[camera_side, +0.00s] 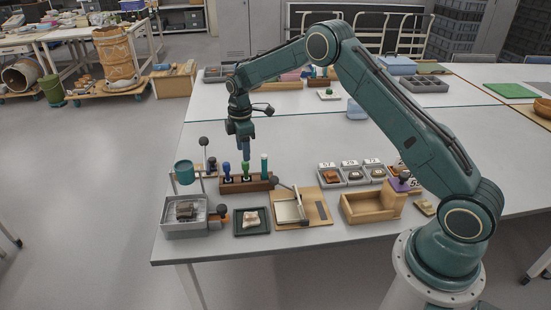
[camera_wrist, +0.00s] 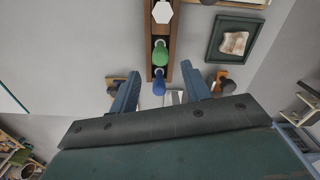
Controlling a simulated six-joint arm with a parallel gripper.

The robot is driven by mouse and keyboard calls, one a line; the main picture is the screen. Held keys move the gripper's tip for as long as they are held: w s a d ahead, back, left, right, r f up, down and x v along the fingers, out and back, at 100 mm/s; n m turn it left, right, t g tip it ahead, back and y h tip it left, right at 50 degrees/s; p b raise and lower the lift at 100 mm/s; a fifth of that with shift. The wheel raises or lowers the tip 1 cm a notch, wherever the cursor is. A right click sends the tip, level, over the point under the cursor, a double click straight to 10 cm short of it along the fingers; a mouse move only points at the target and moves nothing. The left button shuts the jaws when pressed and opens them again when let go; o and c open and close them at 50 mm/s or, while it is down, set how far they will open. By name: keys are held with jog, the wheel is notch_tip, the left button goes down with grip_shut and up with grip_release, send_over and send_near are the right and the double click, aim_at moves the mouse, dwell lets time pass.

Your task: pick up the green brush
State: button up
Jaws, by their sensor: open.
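My gripper (camera_side: 245,152) points down over the rack, just above the green brush. In the wrist view my gripper's fingers (camera_wrist: 161,72) are spread wide and empty, one either side of the rack; the green brush lies slightly beyond the fingertips.
A dark tray (camera_side: 236,233) with a pale sherd stands in front of the rack. A grey metal box (camera_side: 185,229) and a teal cup (camera_side: 184,172) on a stand are at the left. A board with a hinged arm (camera_side: 300,210) and a wooden box (camera_side: 365,207) are to the right.

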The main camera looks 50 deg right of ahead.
aim_at(246, 166)
jog(key=shift+f, duration=1.2)
jog(key=shift+f, duration=0.1)
jog(key=shift+s+d+f, duration=0.1)
jog(key=shift+s+f, duration=0.05)
jog(key=shift+f, duration=2.35)
grip_shut()
